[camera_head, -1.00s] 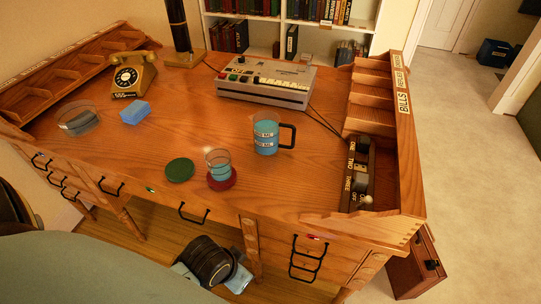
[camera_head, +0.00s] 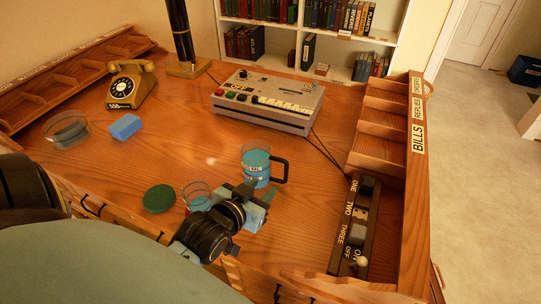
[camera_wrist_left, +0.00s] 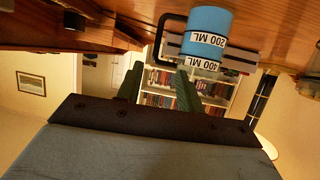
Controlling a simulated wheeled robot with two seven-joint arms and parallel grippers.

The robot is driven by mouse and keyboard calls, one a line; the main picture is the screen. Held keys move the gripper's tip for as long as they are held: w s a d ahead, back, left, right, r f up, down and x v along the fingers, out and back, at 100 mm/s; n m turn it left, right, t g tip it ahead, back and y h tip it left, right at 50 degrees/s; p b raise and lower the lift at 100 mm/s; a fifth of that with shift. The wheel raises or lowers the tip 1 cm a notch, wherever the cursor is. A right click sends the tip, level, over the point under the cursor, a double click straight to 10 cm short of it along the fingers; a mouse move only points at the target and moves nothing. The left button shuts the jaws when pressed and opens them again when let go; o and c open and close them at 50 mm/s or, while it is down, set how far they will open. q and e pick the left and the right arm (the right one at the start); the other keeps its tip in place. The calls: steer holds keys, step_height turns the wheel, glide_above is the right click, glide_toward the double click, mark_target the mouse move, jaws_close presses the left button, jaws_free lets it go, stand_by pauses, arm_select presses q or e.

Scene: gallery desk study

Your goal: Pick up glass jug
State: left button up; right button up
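The glass jug (camera_head: 256,170) stands upright on the wooden desk, with blue contents, white measure labels and a dark handle on its right. In the left wrist view the jug (camera_wrist_left: 208,35) appears upside down at the top, beyond the fingers. My left gripper (camera_head: 246,196) is just in front of the jug, on the near side, and hides part of the desk. In the wrist view its two green fingers (camera_wrist_left: 158,85) stand apart with nothing between them, so it is open. I cannot tell whether it touches the jug. My right gripper is not in view.
A glass tumbler (camera_head: 196,196) stands close left of my gripper, partly hidden. A green coaster (camera_head: 159,198) lies left of it. A grey machine (camera_head: 268,100) is behind the jug. A switch box (camera_head: 352,225) and sorting compartments (camera_head: 383,128) are at right.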

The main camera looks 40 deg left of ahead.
arm_select(q)
steer(key=b, duration=0.1)
glide_toward(285, 172)
steer(key=w, duration=0.2)
steer(key=shift+w+a+f, duration=0.4)
steer(key=shift+w+f, duration=0.15)
steer(key=shift+f, duration=0.1)
steer(key=shift+b+x, duration=0.4)
steer(key=shift+x, duration=0.7)
steer(key=x, duration=0.2)
steer(key=shift+w+d+f+b, duration=0.2)
steer(key=shift+w+f+b, duration=0.05)
steer(key=shift+w+b, duration=0.05)
steer(key=shift+w+f, duration=0.1)
steer(key=shift+w, duration=0.3)
steer(key=c, duration=0.7)
jaws_close()
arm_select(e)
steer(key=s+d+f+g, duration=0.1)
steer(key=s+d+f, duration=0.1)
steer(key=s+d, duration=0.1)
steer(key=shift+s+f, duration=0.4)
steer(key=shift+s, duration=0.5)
